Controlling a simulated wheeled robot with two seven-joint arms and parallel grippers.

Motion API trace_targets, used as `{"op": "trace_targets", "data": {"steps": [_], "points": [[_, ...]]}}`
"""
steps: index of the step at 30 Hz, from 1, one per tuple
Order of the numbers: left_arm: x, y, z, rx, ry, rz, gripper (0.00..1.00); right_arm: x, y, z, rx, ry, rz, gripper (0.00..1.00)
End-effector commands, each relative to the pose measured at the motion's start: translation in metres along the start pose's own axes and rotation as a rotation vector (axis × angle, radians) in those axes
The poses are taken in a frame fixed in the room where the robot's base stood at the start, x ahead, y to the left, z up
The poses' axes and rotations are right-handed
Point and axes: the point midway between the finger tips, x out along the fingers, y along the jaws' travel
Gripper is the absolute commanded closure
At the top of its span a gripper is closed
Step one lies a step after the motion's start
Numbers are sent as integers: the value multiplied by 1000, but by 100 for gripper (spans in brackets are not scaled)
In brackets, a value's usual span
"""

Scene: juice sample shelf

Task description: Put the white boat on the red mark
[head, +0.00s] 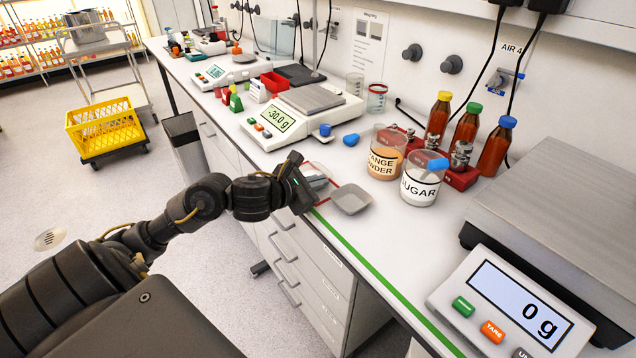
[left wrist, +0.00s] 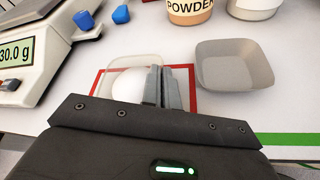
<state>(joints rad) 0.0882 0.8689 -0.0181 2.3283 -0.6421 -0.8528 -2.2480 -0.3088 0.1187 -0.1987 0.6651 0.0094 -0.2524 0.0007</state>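The white boat (left wrist: 128,84), a pale, see-through-rimmed dish with a white mound in it, sits within the red mark (left wrist: 97,84), a red square outline on the bench. The red mark also shows in the head view (head: 334,179), partly hidden by my gripper. My left gripper (left wrist: 168,88) is at the boat's right side, its two grey fingers close together at the boat's wall, seemingly pinching it. It points down at the bench in the head view (head: 316,180). The boat's near side is hidden behind the gripper. My right gripper is not in view.
A grey boat (head: 351,199) lies just right of the mark. Orange powder (head: 386,152) and sugar (head: 422,180) jars stand behind it. A scale (head: 300,112) reading -30.0 g is to the left, another scale (head: 520,305) reading 0 g to the right. A green line (head: 365,262) runs along the front edge.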

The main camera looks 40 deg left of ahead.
Motion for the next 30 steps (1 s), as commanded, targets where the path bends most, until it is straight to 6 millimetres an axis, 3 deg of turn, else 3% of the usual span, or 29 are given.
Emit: {"op": "trace_targets", "data": {"steps": [7, 13, 24, 30], "points": [[1, -2, -3, 2, -1, 0, 100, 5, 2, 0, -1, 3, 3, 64], [1, -1, -2, 1, 0, 0, 76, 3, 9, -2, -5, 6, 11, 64], [-1, 1, 3, -1, 0, -1, 76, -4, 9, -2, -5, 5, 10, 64], [-31, 0, 0, 8, 2, -2, 76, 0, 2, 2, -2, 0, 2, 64]]}}
